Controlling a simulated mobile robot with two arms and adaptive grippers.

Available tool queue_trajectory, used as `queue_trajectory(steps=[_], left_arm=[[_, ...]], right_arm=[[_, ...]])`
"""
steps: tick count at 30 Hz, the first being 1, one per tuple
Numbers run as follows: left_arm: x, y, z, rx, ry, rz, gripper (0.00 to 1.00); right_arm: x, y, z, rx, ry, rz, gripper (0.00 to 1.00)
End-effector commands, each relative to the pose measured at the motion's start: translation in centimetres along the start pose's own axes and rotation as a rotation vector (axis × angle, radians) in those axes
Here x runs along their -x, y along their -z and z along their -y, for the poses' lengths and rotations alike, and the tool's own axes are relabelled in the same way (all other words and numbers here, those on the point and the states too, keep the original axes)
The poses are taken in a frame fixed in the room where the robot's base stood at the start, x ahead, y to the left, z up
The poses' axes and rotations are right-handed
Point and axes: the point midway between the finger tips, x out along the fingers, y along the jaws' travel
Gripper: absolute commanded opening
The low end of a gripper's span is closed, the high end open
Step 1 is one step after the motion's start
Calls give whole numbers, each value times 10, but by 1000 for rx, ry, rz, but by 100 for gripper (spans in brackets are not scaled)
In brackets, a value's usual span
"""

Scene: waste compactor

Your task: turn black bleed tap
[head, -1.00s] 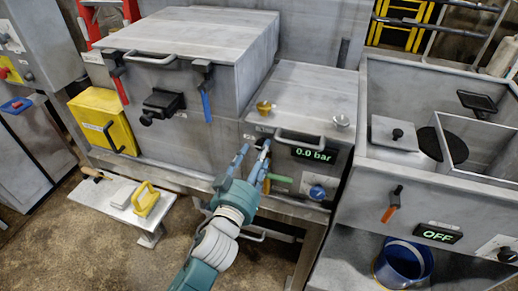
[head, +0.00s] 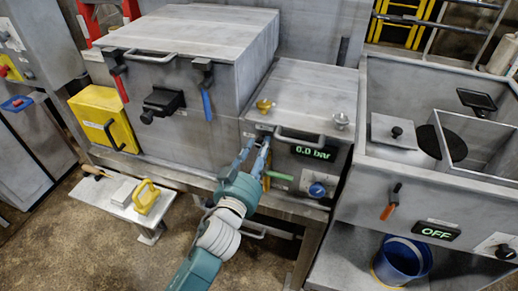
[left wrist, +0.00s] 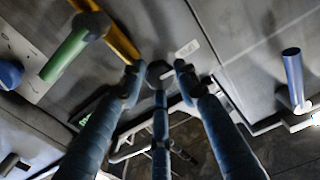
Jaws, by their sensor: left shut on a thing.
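My left gripper (head: 257,143) reaches up to the front of the grey unit with the 0.0 bar display (head: 313,153). In the left wrist view its blue fingers (left wrist: 158,75) are shut around a small dark round knob, the black bleed tap (left wrist: 157,71). The tap sits against the grey front panel beside a small white label. In the head view the tap is mostly hidden by the fingers, and its turn angle cannot be told. My right gripper is not in view.
A green handle (left wrist: 66,54) and a yellow handle (left wrist: 113,32) stick out close to my left fingers. A blue knob (head: 317,190) is right of them. A bar handle (head: 300,136) is just above right. A blue-handled lever (head: 207,104) hangs to the left.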

Motion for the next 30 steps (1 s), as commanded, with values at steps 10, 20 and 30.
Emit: queue_trajectory(steps=[10, 20, 30], left_arm=[[1, -5, 0, -6, 1, 10, 48], [2, -3, 0, -6, 1, 6, 50], [57, -4, 0, -4, 1, 10, 50]], right_arm=[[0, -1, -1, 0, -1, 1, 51], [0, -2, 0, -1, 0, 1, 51], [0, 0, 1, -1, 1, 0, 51]])
